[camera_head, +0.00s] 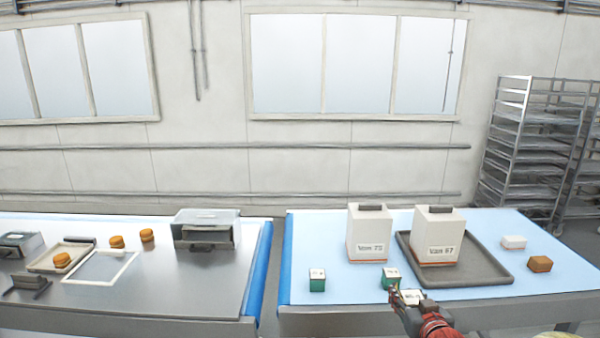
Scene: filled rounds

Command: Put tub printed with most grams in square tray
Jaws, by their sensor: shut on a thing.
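A small green and white tub (391,275) is at the fingertips of my gripper (396,291), near the front edge of the right table. My gripper is shut on it, and whether it is lifted is hard to tell. A white patch with a dark mark shows beside the fingers; I cannot tell what it belongs to. A similar tub (317,281) stands to the left; the print on both is too small to read. A dark grey tray (480,279) lies at right, with a large white box (438,232) marked 67 on it.
Another large white box (369,230) marked 75 stands left of the tray. A small white block (513,242) and a brown block (540,264) lie to its right. The left table holds a beige tray (42,265), several buns and a metal box (207,229). A gap separates the tables.

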